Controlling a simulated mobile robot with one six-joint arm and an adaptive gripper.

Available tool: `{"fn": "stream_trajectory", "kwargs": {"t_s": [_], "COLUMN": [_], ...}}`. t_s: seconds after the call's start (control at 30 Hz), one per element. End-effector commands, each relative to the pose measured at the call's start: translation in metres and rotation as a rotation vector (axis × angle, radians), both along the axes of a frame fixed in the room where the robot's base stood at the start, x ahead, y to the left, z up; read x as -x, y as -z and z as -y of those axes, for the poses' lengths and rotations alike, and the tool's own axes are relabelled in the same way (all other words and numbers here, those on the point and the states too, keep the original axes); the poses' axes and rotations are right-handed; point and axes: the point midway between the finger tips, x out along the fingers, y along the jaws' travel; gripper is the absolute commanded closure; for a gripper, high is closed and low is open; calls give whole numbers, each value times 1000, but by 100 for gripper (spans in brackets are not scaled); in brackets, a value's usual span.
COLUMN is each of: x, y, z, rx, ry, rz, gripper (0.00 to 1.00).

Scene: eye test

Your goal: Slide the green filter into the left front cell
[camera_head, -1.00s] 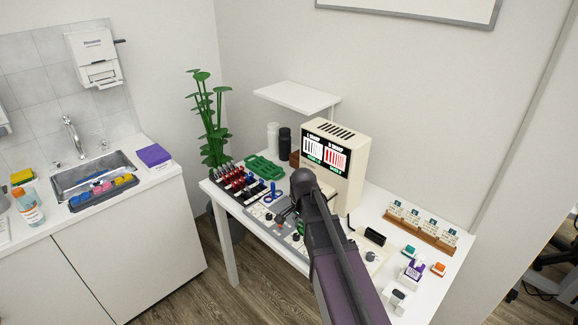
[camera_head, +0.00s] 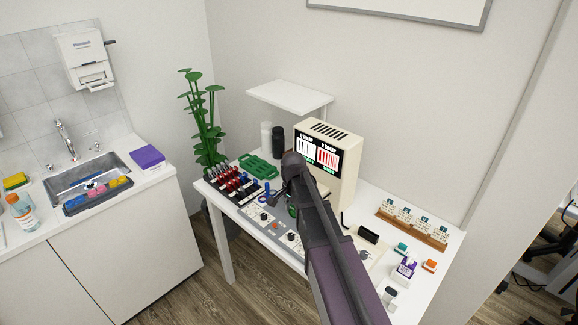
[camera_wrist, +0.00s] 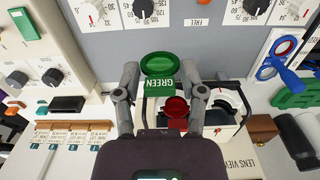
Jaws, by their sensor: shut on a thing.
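The green filter (camera_wrist: 160,65) is a green ring with a tab marked GREEN, held between the two fingertips of my gripper (camera_wrist: 160,84) in the wrist view. In the head view a bit of its green (camera_head: 292,210) shows below my arm, over the table. Beyond it in the wrist view is a cream lens viewer (camera_wrist: 222,140) with an open top. A red round filter (camera_wrist: 176,107) stands in it, and a pale round part shows to its right. My fingers hide part of the viewer, so I cannot tell which cell is the left front one.
Labelled cards (camera_wrist: 70,135) stand at left. The lit display box (camera_head: 335,160) stands behind my arm.

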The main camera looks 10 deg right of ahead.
Motion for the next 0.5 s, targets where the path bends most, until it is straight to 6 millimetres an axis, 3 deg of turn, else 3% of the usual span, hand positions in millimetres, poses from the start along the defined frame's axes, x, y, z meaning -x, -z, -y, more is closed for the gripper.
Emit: {"fn": "stream_trajectory", "kwargs": {"t_s": [0.03, 0.2, 0.5], "x": [-17, -56, -105], "y": [-16, -42, -73], "z": [1, 6, 12], "rx": [0, 1, 1], "ry": [0, 1, 0], "rz": [0, -1, -2], "gripper": [64, 64, 64]}}
